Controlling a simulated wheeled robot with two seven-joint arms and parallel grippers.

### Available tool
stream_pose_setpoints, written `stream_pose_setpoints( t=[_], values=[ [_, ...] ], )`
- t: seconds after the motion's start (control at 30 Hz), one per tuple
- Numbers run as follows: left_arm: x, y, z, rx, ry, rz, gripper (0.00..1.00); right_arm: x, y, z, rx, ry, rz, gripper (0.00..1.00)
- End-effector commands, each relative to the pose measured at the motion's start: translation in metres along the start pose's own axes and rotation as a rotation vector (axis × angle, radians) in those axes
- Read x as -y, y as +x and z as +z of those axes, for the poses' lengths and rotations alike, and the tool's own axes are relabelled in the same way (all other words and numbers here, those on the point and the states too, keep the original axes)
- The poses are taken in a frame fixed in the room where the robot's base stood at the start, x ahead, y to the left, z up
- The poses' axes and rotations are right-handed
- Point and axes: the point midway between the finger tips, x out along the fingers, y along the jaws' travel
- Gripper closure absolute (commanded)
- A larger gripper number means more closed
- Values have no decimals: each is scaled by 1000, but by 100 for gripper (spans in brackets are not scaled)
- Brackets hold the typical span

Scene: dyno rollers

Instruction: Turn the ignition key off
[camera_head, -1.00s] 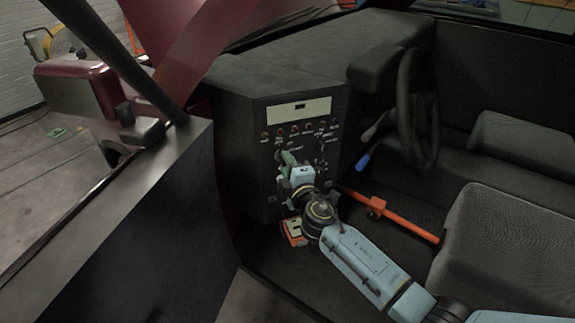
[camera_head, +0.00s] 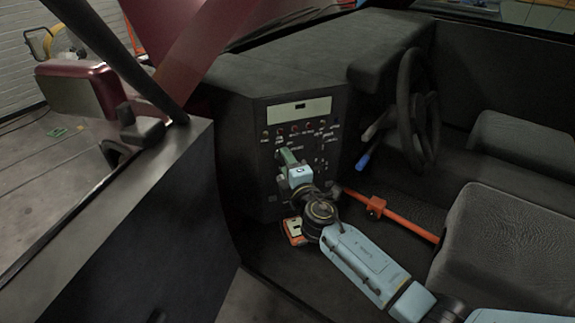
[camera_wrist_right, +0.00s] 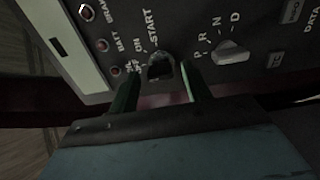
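The ignition switch with its dark key (camera_wrist_right: 160,66) shows in the right wrist view, beside the labels ON and START on the black dash panel (camera_wrist_right: 185,22). In the head view my right gripper hides the key. My left gripper is not in view.
A P-R-N-D selector knob (camera_wrist_right: 231,52) sits just right of the switch. Several small indicator lamps (camera_head: 294,128) are above. The steering wheel (camera_head: 415,110), a blue-handled lever (camera_head: 363,161) and an orange bar (camera_head: 405,218) are to the right. The open door (camera_head: 130,230) is at left.

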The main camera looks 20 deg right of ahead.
Motion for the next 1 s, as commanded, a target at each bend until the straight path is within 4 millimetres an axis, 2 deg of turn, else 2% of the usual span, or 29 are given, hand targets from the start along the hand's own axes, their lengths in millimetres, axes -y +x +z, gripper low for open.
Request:
stream_pose_setpoints(
  t=[0.3, 0.47, 0.8, 1.0],
  values=[
    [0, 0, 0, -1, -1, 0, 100, 0, -1, 0, 0, 2, -1, 49],
    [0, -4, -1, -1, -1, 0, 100, 1, -15, 0, 0, 2, -2, 49],
    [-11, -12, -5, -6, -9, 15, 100, 1, -84, 0, 0, 2, -3, 49],
    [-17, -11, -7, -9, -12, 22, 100, 1, -117, 0, 1, 3, -2, 49]
  ],
)
